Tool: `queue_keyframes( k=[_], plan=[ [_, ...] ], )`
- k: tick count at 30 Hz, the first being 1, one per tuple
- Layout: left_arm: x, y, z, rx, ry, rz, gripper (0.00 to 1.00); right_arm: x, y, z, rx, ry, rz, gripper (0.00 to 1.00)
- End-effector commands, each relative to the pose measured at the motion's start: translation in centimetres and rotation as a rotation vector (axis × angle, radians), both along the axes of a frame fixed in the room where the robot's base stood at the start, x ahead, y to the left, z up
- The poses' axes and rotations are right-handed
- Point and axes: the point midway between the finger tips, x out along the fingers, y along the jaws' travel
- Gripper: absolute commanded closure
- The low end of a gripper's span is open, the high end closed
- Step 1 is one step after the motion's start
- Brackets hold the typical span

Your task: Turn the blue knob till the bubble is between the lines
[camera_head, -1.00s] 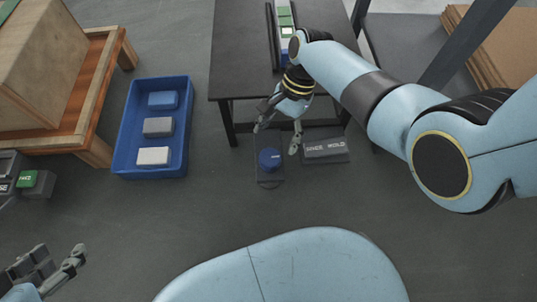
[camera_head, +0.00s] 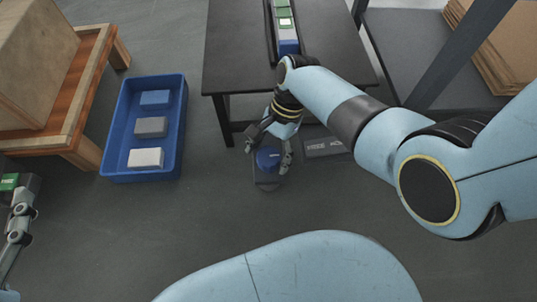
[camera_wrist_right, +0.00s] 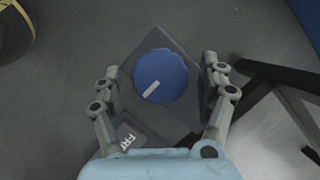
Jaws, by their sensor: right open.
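The blue knob (camera_head: 268,160) sits on a dark plate in front of the black table. In the right wrist view the knob (camera_wrist_right: 160,77) is round with a white mark pointing to its lower left. My right gripper (camera_head: 267,157) is open around the knob, one finger on each side. In the wrist view my right gripper (camera_wrist_right: 161,70) shows gaps between both fingers and the knob.
A blue tray (camera_head: 107,150) with three blocks stands on the floor at left, beside a wooden bench (camera_head: 84,150). The black table (camera_head: 232,60) is behind my right gripper. A dark labelled plate (camera_head: 325,147) lies right of the knob. Floor in front is clear.

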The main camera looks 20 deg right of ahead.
Motion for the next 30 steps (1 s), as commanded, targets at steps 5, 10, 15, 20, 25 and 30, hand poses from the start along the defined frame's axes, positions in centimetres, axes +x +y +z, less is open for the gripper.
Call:
queue_keyframes(
  k=[5, 10, 15, 20, 25, 30],
  plan=[
    [1.2, -0.2, 1.9, 0.0, -0.084, -0.01, 0.6, -0.1, 0.2, -0.5, 0.001, 0.0, 0.0, 0.24],
    [1.5, -0.3, 2.6, 0.0, -0.112, -0.013, 0.6, -0.1, 0.2, -0.6, 0.001, 0.0, 0.0, 0.24],
    [1.5, -0.3, 2.7, 0.0, -0.114, -0.013, 0.6, -0.1, 0.2, -0.6, 0.0, 0.0, 0.0, 0.24],
    [1.5, -0.3, 2.7, 0.0, -0.114, -0.013, 0.6, -0.1, 0.2, -0.6, 0.001, 0.0, 0.0, 0.37],
    [1.5, -0.3, 2.7, 0.0, -0.113, -0.013, 0.6, -0.1, 0.2, -0.6, 0.001, 0.0, 0.0, 0.59],
    [1.5, -0.3, 2.7, 0.0, -0.113, -0.013, 0.6, -0.1, 0.2, -0.6, 0.0, 0.001, 0.0, 0.79]
  ],
)
